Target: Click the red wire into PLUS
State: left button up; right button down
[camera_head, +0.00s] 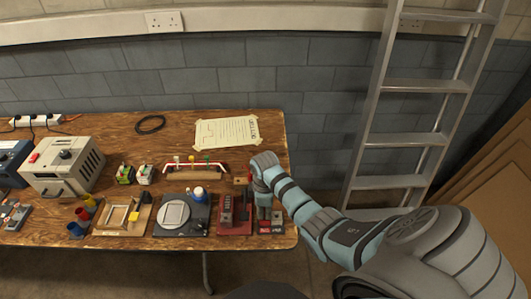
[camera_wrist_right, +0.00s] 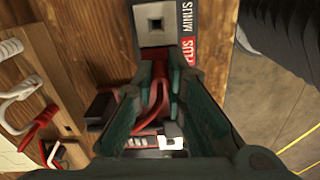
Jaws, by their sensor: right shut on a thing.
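My right gripper (camera_head: 263,208) points down at the right end of the bench, over a small block with red and black labels (camera_head: 265,230). In the right wrist view the gripper (camera_wrist_right: 167,68) is shut on the red wire (camera_wrist_right: 157,98), which shows between the dark green fingers. The grey terminal block (camera_wrist_right: 155,22) lies just beyond the fingertips, with a red PLUS label (camera_wrist_right: 192,50) and a black MINUS label (camera_wrist_right: 187,17). The fingers hide the wire's tip and the area beside PLUS, so I cannot tell whether the wire is inserted. My left gripper is not in view.
A red device (camera_head: 235,214) stands close left of the gripper. A wooden rack (camera_head: 197,174) with red and white wires is behind it. A black scale (camera_head: 182,213), trays and a grey power unit (camera_head: 62,167) fill the left. A ladder (camera_head: 413,140) stands right of the bench.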

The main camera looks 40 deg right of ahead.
jog(key=c, duration=2.3)
grip_release()
grip_shut()
jog(key=shift+f, duration=0.2)
jog(key=o, duration=0.7)
grip_release()
jog(key=shift+o, duration=0.2)
